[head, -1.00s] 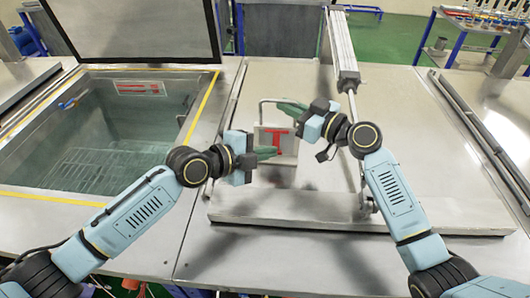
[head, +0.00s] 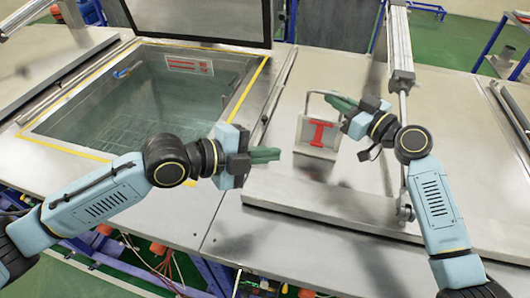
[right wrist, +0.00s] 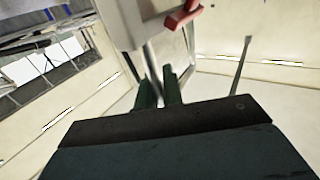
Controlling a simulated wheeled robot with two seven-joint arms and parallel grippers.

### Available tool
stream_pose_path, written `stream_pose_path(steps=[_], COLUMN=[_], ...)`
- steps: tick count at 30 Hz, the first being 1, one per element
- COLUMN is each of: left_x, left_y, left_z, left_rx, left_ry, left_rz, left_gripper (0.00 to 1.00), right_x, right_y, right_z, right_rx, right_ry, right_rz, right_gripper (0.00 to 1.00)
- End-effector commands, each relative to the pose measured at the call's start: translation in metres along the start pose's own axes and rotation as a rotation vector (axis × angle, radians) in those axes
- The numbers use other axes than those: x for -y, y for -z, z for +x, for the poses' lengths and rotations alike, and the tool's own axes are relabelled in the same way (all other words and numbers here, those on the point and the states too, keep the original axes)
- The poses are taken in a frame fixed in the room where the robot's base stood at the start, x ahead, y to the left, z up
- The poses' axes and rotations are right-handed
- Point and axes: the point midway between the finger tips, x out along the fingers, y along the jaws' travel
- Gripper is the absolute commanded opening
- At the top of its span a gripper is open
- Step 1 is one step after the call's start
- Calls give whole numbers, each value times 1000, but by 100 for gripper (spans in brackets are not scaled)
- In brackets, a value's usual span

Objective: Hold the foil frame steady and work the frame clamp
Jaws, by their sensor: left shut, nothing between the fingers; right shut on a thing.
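The foil frame (head: 306,131) is a small light-grey plate with a wire loop handle (head: 309,95) on top, upright or slightly tilted over the metal lid. Its red frame clamp (head: 321,133) is on the near face and shows as an I shape. The clamp is partly visible at the top of the right wrist view (right wrist: 183,15). My right gripper (head: 340,103) is shut on the frame's handle at its upper right; its green fingers (right wrist: 158,90) have a thin rod between them. My left gripper (head: 275,154) is shut and empty, left of the frame and apart from it.
An open tank (head: 130,95) with yellow edging lies at the left, its dark lid (head: 200,20) raised behind. A pneumatic cylinder (head: 399,45) with a rod stands behind my right arm. The flat metal lid (head: 320,205) lies below the frame.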

Motion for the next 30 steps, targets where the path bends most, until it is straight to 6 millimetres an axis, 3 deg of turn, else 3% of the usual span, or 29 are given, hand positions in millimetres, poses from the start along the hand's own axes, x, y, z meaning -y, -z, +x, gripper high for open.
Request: stream_pose_path(steps=[14, 15, 20, 30], left_x=[0, 0, 0, 0], left_y=[0, 0, 0, 0], left_z=[-5, -4, -4, -4], left_rx=[0, 0, 0, 0], left_ry=[0, 0, 0, 0], left_rz=[-1, -1, -1, -1], left_gripper=[0, 0, 0, 0], right_x=[0, 0, 0, 0], right_y=[1, 1, 1, 0], right_z=[0, 0, 0, -3], right_rx=[-2, -2, -2, 0], right_ry=[0, 0, 0, -1], right_rz=[0, 0, 0, 0], right_gripper=[0, 11, 32, 34])
